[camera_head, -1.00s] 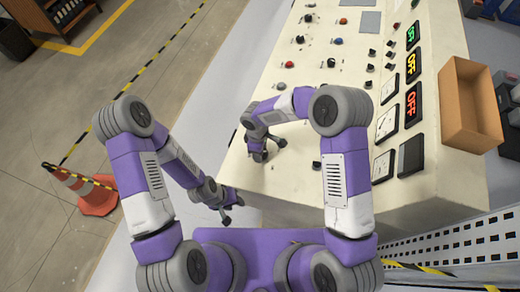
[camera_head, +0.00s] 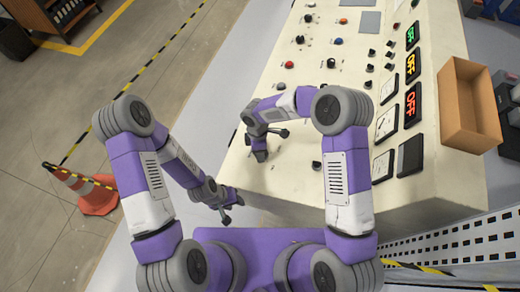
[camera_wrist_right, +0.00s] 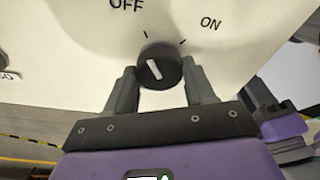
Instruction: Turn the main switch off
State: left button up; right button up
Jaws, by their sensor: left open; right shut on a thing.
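The main switch is a dark round knob (camera_wrist_right: 158,68) with a white bar on the pale panel, between an OFF and an ON label in the right wrist view. Its white bar tilts up and left, roughly toward the OFF tick. My right gripper (camera_wrist_right: 160,78) has a finger on each side of the knob and is shut on it. In the head view, the right gripper (camera_head: 261,153) is at the panel's near left part and hides the knob. My left gripper (camera_head: 227,212) is open and empty, off the panel's near left edge.
The sloped control panel (camera_head: 300,170) carries several knobs, buttons and gauges, with lit OFF displays (camera_head: 411,100) at its right. An orange-brown open box (camera_head: 470,105) is to the right. A striped cone (camera_head: 85,190) stands on the floor at left.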

jog(key=o, duration=1.1)
jog(key=shift+c, duration=0.2)
jog(key=r, duration=0.7)
jog(key=shift+w+a+r, duration=0.25)
jog(key=shift+w+r, duration=0.05)
